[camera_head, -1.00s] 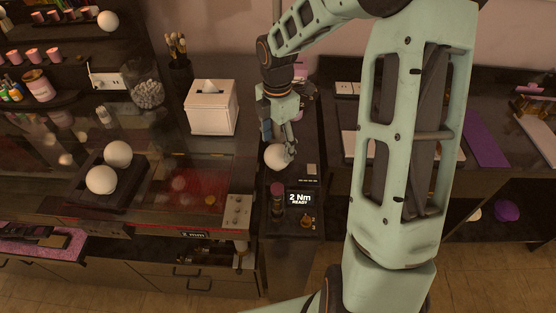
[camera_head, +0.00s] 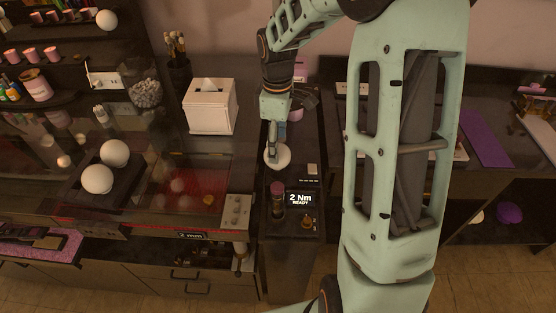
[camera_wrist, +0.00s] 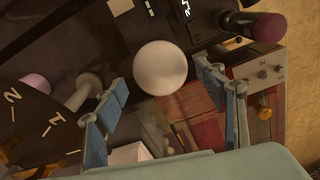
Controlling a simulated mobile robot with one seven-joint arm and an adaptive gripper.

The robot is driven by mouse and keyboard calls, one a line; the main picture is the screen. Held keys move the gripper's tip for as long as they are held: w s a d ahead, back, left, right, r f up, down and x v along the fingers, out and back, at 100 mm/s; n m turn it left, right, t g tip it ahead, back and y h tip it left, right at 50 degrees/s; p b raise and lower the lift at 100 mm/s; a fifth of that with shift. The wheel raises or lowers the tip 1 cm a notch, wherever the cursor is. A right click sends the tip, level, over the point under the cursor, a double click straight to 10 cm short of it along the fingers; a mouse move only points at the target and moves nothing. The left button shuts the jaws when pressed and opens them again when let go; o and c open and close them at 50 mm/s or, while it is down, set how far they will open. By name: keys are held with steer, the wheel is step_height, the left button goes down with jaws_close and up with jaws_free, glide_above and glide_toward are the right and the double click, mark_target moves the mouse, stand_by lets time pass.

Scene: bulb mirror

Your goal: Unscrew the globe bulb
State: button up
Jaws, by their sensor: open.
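A white globe bulb (camera_head: 284,158) sits on the narrow dark stand, behind the small display reading "2 Nm READY" (camera_head: 300,199). In the wrist view the globe bulb (camera_wrist: 160,67) lies beyond and between the blue-padded fingers, with a visible gap on each side. My gripper (camera_head: 271,152) points down at the bulb in the head view and covers part of its left side. My gripper (camera_wrist: 161,82) is open in the wrist view, with nothing held. The bulb's base and socket are hidden under the globe.
Two white globes (camera_head: 115,153) rest on a dark tray at left; another globe (camera_head: 106,20) is on the upper shelf. A white tissue box (camera_head: 210,106) stands close left of my gripper. A dark, pink-topped cylinder (camera_head: 277,197) stands beside the display.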

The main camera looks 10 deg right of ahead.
steer(key=shift+m, duration=0.3)
steer(key=shift+f+b, duration=0.95)
steer(key=shift+f, duration=0.55)
steer(key=shift+c, duration=0.4)
steer(key=c, duration=0.9)
steer(key=shift+o, duration=0.2)
steer(key=shift+r+n+p, duration=0.15)
steer(key=shift+n+p, duration=0.5)
steer(key=shift+n, duration=0.45)
steer(key=shift+n+p, duration=0.65)
steer(key=shift+n, duration=0.85)
